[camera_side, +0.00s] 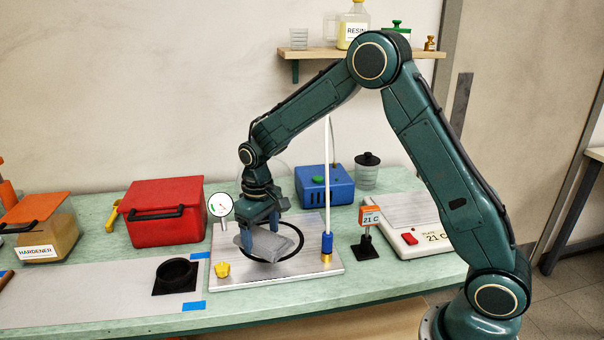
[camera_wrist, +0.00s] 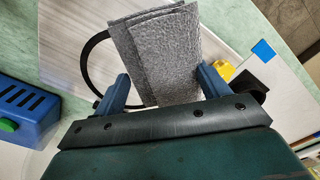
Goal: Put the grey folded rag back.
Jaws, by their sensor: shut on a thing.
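The grey folded rag (camera_side: 268,243) is held between the blue fingers of my gripper (camera_side: 263,236), low over the silver plate (camera_side: 310,283). In the side view it hangs tilted across a black ring (camera_side: 297,254); I cannot tell whether it touches the plate. In the wrist view the rag (camera_wrist: 160,50) shows its folded layers between both fingertips of my gripper (camera_wrist: 162,92). The black ring (camera_wrist: 86,72) lies partly behind the rag there.
A yellow knob (camera_side: 222,269) sits at the plate's front left. A white rod on a blue and brass base (camera_side: 326,245) stands at the right.

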